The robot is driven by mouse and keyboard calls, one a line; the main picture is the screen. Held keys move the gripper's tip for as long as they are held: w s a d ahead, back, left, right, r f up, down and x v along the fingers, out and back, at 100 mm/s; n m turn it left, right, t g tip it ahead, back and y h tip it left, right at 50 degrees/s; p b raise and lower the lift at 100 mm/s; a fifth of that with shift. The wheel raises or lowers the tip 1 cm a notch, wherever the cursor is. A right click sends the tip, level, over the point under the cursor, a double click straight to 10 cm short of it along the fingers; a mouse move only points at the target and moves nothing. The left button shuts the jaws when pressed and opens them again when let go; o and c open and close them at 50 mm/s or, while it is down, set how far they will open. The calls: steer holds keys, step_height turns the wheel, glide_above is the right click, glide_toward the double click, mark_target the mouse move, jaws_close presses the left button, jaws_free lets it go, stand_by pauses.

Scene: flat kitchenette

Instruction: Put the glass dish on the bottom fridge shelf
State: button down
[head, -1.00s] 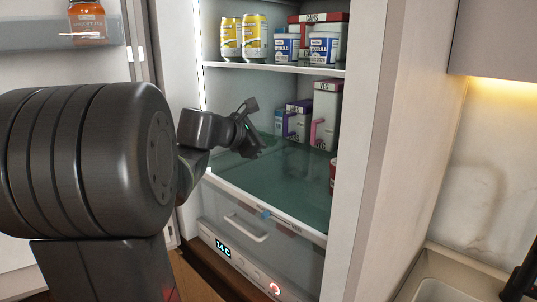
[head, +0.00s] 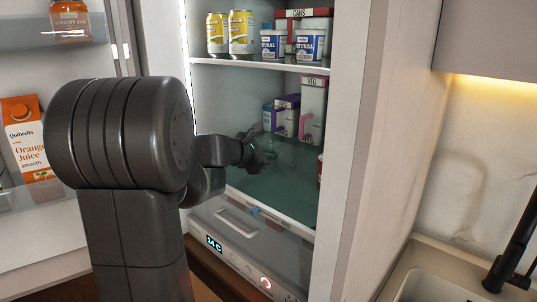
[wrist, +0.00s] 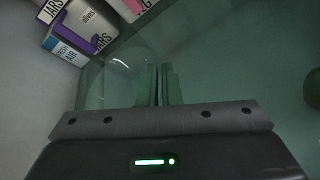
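The bottom fridge shelf is a green-tinted glass plate (head: 285,190) above the drawer. My gripper (head: 264,158) is inside the fridge, low over this shelf and left of the cartons. In the wrist view my gripper's fingers (wrist: 159,85) are close together, apparently on the thin wall of the clear glass dish (wrist: 122,72). The dish shows only as a faint curved outline over the shelf, left of and around the fingers. I cannot tell whether its base touches the shelf. In the head view the dish is too faint to make out.
Cartons (head: 311,108) stand at the back of the bottom shelf; boxes also show top left in the wrist view (wrist: 84,28). A round dark green thing (wrist: 313,88) is at the right. Cans (head: 240,33) and tubs stand on the shelf above. The fridge door is open.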

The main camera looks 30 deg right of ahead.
steer(key=c, duration=1.6)
jaws_free()
steer(key=b+v, duration=0.1)
steer(key=v, duration=1.1)
